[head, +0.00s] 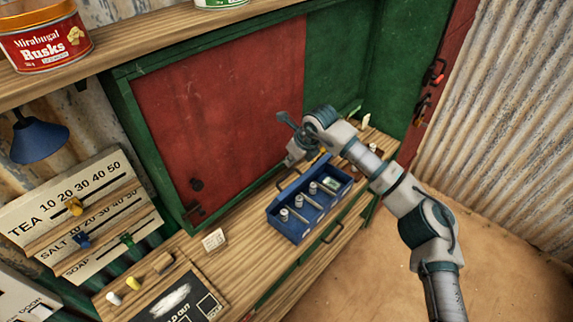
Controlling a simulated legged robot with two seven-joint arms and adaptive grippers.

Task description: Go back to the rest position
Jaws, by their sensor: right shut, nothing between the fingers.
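My right arm comes in from the lower right. My right gripper (290,127) is held above the counter, in front of the red panel and beyond the blue box. Its fingers are shut with nothing between them. Its tip points toward the upper left and appears clear of the panel, though the exact gap is hard to judge. My left gripper is not in view.
A blue compartment box (294,231) with metal cylinders sits on the wooden counter (236,263) below my right gripper. A small card (214,240) stands left of it. A red panel (225,100) closes the back. A sliding price board (85,212) is at left. Open floor (450,240) lies right.

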